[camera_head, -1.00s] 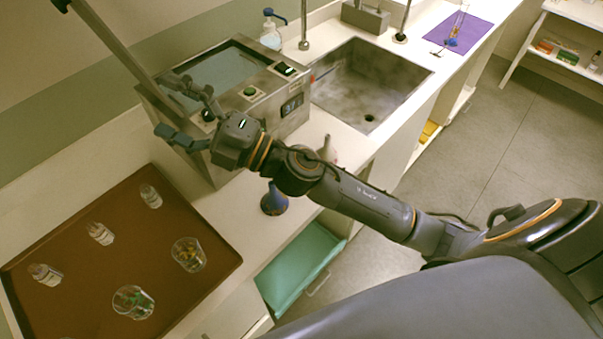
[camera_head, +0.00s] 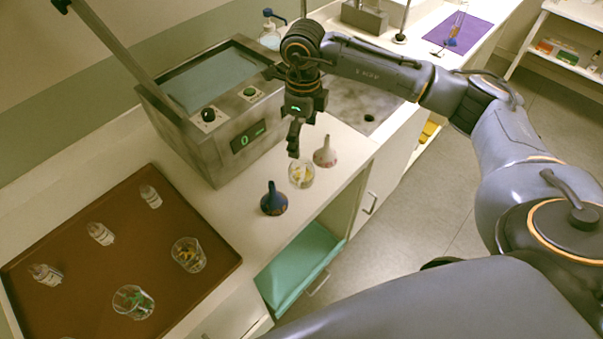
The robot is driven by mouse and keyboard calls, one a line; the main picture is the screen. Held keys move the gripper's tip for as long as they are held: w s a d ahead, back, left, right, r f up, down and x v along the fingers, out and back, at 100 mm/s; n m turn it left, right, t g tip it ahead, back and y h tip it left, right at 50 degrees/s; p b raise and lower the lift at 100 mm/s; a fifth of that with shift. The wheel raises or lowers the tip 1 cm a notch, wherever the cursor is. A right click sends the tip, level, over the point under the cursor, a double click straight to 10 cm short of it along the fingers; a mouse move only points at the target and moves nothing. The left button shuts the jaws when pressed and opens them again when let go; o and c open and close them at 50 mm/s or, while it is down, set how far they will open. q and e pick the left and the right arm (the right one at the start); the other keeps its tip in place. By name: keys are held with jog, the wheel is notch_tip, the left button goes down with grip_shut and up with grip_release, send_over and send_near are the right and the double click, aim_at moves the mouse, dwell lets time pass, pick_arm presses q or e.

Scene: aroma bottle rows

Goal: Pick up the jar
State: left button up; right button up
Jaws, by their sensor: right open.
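A clear glass jar with yellow pieces in it (camera_head: 301,175) stands on the white counter, between a dark blue funnel-shaped vessel (camera_head: 273,199) and a pale pinkish one (camera_head: 325,153). My right gripper (camera_head: 294,146) points down just above and behind this jar, its fingers open and empty; whether they touch the rim cannot be told. Two similar clear glass jars stand on the brown tray: one with yellow-orange pieces (camera_head: 189,255) and one with green pieces (camera_head: 133,302). My left gripper is out of view.
The brown tray (camera_head: 95,265) also holds a row of small labelled bottles (camera_head: 101,234). A metal water-bath box (camera_head: 215,150) stands left of my right gripper.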

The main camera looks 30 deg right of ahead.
jog(key=p, duration=0.2)
send_near(301, 171)
jog(key=shift+s+a+f, duration=0.15)
jog(key=shift+s+f, duration=0.2)
jog(key=shift+s, duration=0.25)
jog(key=shift+s+a+f, duration=0.15)
jog(key=shift+s+f, duration=0.15)
jog(key=shift+s, duration=0.25)
jog(key=f+p, duration=0.2)
jog(key=f, duration=0.1)
jog(key=f+p, duration=0.1)
jog(key=shift+a+f, duration=0.25)
jog(key=shift+f, duration=0.5)
jog(key=c, duration=1.3)
jog(key=shift+o, duration=0.2)
jog(key=shift+r, duration=0.15)
